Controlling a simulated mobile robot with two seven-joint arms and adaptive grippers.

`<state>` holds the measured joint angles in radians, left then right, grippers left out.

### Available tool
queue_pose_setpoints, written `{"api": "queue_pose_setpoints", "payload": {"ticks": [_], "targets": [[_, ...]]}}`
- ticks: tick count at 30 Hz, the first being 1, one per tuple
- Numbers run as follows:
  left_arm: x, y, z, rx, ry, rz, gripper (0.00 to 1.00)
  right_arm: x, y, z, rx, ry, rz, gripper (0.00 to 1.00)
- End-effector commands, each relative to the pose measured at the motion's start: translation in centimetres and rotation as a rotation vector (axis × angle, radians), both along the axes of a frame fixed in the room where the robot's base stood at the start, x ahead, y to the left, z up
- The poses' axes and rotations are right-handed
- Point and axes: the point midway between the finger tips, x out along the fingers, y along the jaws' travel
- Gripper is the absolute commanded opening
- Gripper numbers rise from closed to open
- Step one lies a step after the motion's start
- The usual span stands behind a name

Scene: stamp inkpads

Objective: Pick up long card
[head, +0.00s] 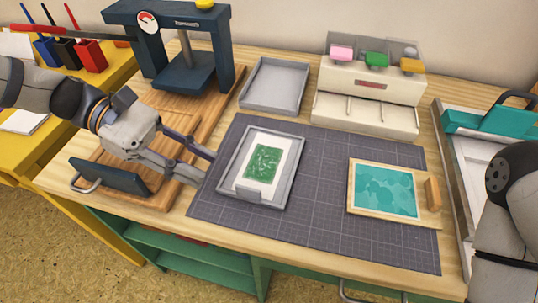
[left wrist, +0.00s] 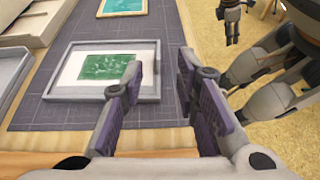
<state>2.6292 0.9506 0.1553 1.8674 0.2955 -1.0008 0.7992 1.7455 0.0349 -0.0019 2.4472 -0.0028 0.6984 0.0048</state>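The long card (head: 251,184) is white with a green printed panel. It lies flat in a shallow grey tray (head: 283,203) on the dark cutting mat, and it also shows in the left wrist view (left wrist: 69,68). My left gripper (head: 206,167) is open and empty, just left of the tray in the head view. Its two fingers (left wrist: 157,78) stand apart beside the tray's edge in the left wrist view. What seems to be my right gripper (left wrist: 232,24) is small at the top of that view; its fingers are unclear.
A wooden-framed teal pad (head: 387,190) lies on the mat's right side. An empty grey tray (head: 273,85) and a cream stamp rack (head: 367,95) stand behind. A dark press (head: 180,45) stands at back left. A teal-handled device (head: 485,125) is at right.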

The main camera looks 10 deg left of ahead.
Motion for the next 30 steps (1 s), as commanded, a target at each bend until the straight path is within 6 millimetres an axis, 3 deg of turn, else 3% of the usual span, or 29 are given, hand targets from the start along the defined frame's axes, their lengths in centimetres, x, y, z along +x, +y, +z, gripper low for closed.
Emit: {"api": "queue_pose_setpoints", "payload": {"ticks": [3, 15, 23, 27, 30], "targets": [[-0.4, -2.5, -1.5, 0.0, 0.009, -0.004, 0.28, -0.6, 0.0, -0.7, 0.0, 0.02, 0.001, 0.4], [-0.3, -8.3, -4.1, 0.0, 0.006, -0.003, 0.28, -1.8, 0.0, -2.2, 0.0, 0.059, 0.003, 0.4], [-0.2, -9.0, -4.0, 0.001, -0.002, -0.002, 0.28, -1.8, 0.0, -2.1, 0.0, 0.059, 0.003, 0.4], [-0.2, -8.9, -4.0, 0.001, -0.002, -0.001, 0.01, -1.8, 0.0, -2.1, -0.001, 0.058, 0.004, 0.4], [-0.2, -8.9, -4.0, 0.001, -0.002, -0.001, 0.0, -1.8, 0.0, -2.1, -0.001, 0.058, 0.004, 0.4]]}}
